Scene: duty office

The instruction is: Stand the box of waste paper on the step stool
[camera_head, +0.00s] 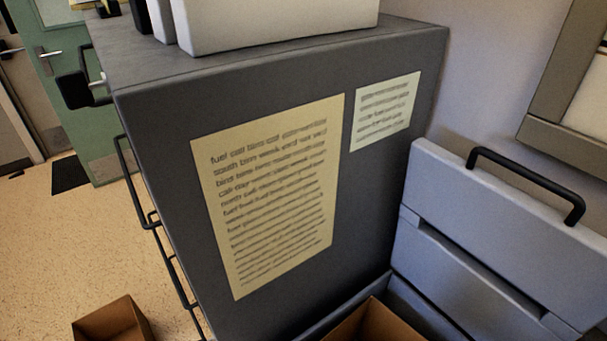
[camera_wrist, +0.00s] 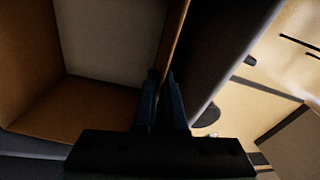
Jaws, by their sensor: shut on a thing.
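My gripper (camera_wrist: 161,82) is in the wrist view only, with its dark fingers closed on one upright wall of an open cardboard box (camera_wrist: 90,108). The box has brown walls and a pale inside face or content; whether that is paper, I cannot tell. In the head view, an open brown box (camera_head: 375,324), apparently the same one, is cut by the bottom edge. It is beside a blue-grey stepped piece (camera_head: 480,235) with a black handle, which looks like the step stool. What lies under the box is hidden.
A dark grey cabinet (camera_head: 280,95) with posted sheets and black side handles fills the middle. White containers (camera_head: 270,25) stand on it. Another open cardboard box (camera_head: 112,322) is on the floor at lower left. Speckled floor (camera_head: 60,240) is clear towards the green door (camera_head: 65,60).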

